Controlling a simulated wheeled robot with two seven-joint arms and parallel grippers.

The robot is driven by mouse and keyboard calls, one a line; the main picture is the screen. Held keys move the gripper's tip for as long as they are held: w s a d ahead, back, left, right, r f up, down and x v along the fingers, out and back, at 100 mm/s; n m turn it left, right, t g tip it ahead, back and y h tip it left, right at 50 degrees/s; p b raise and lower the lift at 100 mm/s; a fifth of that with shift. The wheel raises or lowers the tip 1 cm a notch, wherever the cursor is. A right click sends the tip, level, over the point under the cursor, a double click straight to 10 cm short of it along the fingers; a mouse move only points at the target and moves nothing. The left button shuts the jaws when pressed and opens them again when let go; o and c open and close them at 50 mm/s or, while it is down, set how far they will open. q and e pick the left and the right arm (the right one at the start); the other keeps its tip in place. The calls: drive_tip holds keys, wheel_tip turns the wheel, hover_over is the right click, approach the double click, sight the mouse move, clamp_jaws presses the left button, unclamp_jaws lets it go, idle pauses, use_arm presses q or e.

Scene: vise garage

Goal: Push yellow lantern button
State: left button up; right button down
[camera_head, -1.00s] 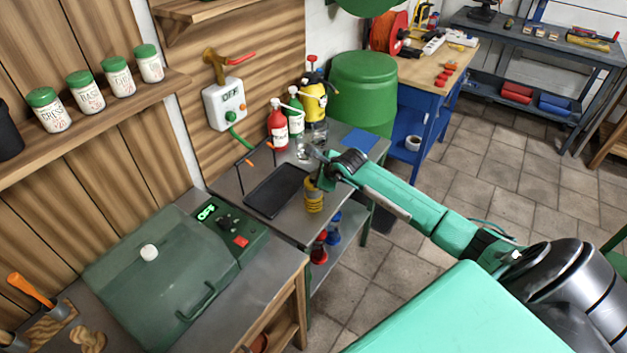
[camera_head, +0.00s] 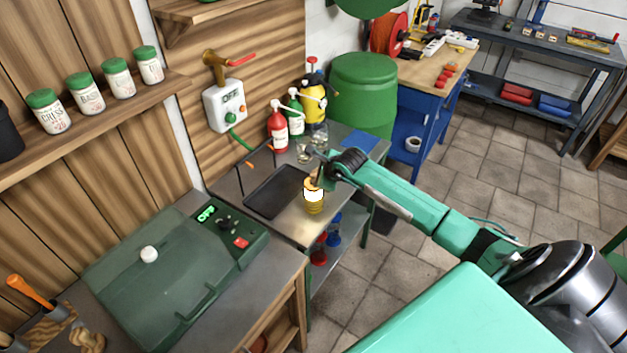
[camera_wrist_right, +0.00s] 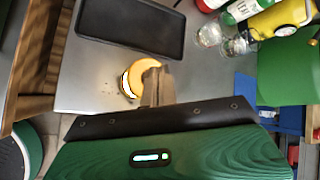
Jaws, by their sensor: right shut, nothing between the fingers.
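The yellow lantern (camera_head: 314,204) stands upright near the front edge of the metal side table, and its middle glows bright white. In the right wrist view the lantern (camera_wrist_right: 131,84) shows its round yellow top and a lit band on its side. My right gripper (camera_head: 317,181) is shut and empty, reaching in from the right with its fingertips at the lantern's top. In the right wrist view the shut fingers (camera_wrist_right: 152,78) overlap the lantern's top edge; whether they touch it is hard to tell. My left gripper is not in view.
A black tray (camera_head: 274,192) lies left of the lantern. Clear glasses (camera_head: 304,152), a red bottle (camera_head: 278,128), a green bottle (camera_head: 296,118) and a yellow sprayer (camera_head: 314,104) stand behind. A green grill (camera_head: 160,270) is at front left. A blue mat (camera_head: 358,142) lies behind right.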

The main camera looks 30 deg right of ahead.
drive_tip(key=shift+r, duration=0.3)
drive_tip(key=shift+r+p, duration=1.1)
drive_tip(key=shift+r, duration=1.4)
